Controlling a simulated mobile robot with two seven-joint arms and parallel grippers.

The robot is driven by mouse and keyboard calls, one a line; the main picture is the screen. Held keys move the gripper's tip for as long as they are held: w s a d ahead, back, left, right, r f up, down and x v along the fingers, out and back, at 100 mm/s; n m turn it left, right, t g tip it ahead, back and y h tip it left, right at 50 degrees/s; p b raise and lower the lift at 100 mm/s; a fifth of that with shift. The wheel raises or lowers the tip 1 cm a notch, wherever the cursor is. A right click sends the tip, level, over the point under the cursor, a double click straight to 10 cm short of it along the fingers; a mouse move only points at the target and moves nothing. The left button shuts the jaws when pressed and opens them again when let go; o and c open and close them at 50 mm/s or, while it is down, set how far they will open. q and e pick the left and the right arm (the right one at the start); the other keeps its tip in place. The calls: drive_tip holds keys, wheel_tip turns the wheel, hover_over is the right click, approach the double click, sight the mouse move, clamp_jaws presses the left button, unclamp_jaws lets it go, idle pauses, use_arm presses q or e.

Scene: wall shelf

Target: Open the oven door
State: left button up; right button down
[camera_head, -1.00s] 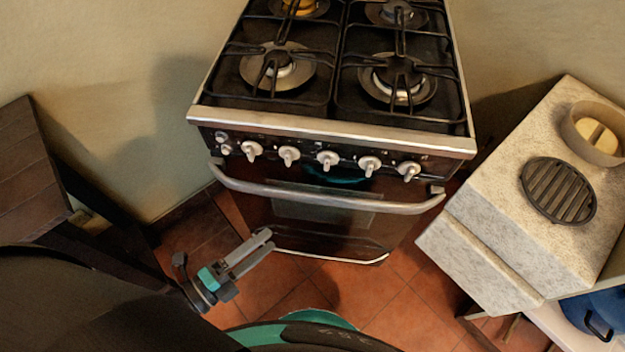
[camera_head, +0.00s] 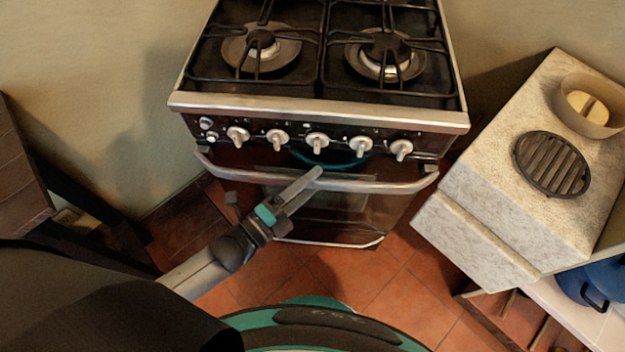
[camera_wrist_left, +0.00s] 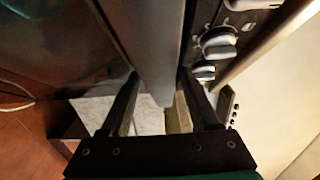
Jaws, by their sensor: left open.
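The oven door (camera_head: 318,200) is dark, glossy and closed, on the front of the stove below a row of knobs. Its silver bar handle (camera_head: 402,187) runs across the top of the door. My left gripper (camera_head: 311,178) reaches in from the left, with its fingertips at the middle of the handle. In the left wrist view, the handle (camera_wrist_left: 155,38) runs between the two open fingers of the left gripper (camera_wrist_left: 159,80), one on each side. I cannot tell whether either finger touches it. My right gripper is not in view.
Knobs (camera_head: 317,140) sit just above the handle, close to my fingers. A stone-topped counter (camera_head: 480,190) with a round grill (camera_head: 552,164) and a bowl (camera_head: 588,105) stands to the right. A dark wooden table (camera_head: 20,180) is at left. Tiled floor (camera_head: 365,275) lies before the oven.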

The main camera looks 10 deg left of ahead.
use_arm(q)
drive_tip(key=shift+w+d, duration=0.25)
drive_tip(key=shift+w, duration=0.05)
drive_tip(key=shift+c, duration=0.2)
clamp_jaws()
idle(1.1)
